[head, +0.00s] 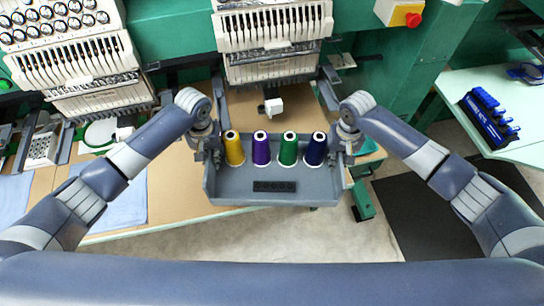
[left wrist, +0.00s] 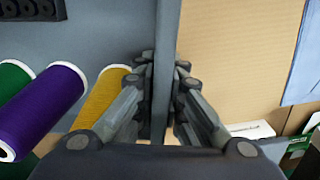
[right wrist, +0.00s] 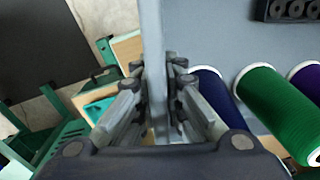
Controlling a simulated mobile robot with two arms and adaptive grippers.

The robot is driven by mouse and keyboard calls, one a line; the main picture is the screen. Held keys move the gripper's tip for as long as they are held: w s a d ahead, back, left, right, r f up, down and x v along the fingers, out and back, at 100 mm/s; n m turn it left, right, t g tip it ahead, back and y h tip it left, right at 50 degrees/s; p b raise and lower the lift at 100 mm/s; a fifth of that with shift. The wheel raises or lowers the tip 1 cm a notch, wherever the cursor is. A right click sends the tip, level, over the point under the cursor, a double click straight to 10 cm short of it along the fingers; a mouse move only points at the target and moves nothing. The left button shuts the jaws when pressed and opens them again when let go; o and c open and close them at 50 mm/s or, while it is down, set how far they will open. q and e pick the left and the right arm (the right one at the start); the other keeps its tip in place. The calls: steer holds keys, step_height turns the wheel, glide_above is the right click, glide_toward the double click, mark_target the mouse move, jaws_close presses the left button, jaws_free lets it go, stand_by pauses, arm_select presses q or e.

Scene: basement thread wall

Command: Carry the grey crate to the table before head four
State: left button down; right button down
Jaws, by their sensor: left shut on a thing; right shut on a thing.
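The grey crate (head: 226,190) is between my two arms in the head view, near the front edge of the wooden table (head: 172,180). In it stand a yellow cone (head: 234,150), a purple cone (head: 261,149), a green cone (head: 288,150) and a dark blue cone (head: 315,150). A black block with holes (head: 274,186) lies in its front part. My left gripper (left wrist: 160,95) is shut on the crate's left wall (left wrist: 163,50). My right gripper (right wrist: 158,95) is shut on its right wall (right wrist: 153,30). Whether the crate touches the table is hidden.
Embroidery machine heads (head: 268,40) stand behind the crate. Blue cloth (head: 122,206) and a white basket (head: 42,150) lie on the left. A pale table (head: 455,92) with a blue rack (head: 487,118) stands at the right. A dark mat (head: 440,215) and open floor (head: 300,235) are in front.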

mark_target(209, 151)
arm_select(q)
steer(key=shift+f, duration=0.1)
